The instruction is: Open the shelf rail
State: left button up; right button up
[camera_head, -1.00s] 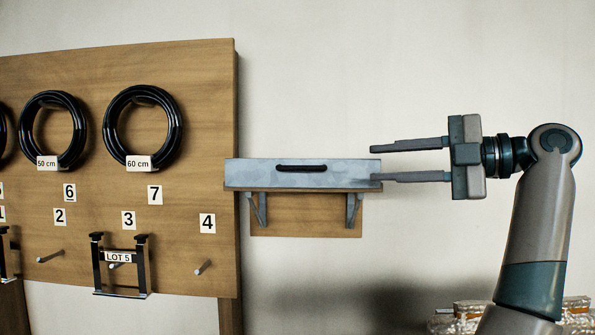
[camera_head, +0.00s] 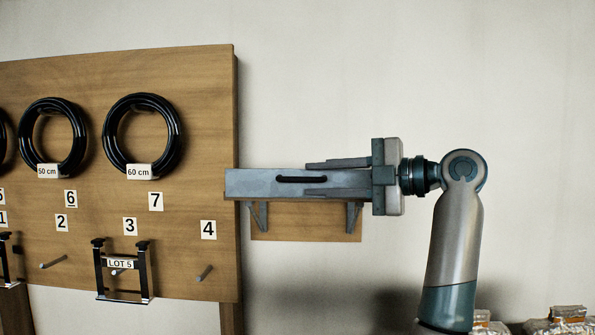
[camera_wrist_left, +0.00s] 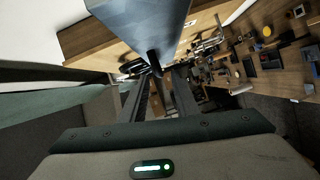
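The shelf rail (camera_head: 250,186) is a long grey metal box-shaped piece on a bracketed wooden wall shelf, with a black bar handle (camera_head: 290,179) on its front face. My left gripper (camera_head: 307,179) reaches in from the right, level with the rail. It is open: one finger lies along the rail's top edge, the other in front of its lower face, with the handle's right end between the tips. Contact cannot be told. In the left wrist view the dark handle (camera_wrist_left: 153,60) shows just ahead of the fingertips, under the rail (camera_wrist_left: 150,22). My right gripper is not in view.
A wooden pegboard (camera_head: 200,130) with black coils, number labels and pegs stands left of the shelf. A black frame (camera_head: 122,272) labelled LOT 5 hangs low on it. The wall above and right of the shelf is clear. Packaged items (camera_head: 567,315) sit at bottom right.

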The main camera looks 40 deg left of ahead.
aim_at(304, 180)
pick_arm(q)
jog(key=shift+p+x, duration=0.8)
jog(key=shift+x, duration=1.85)
grip_shut()
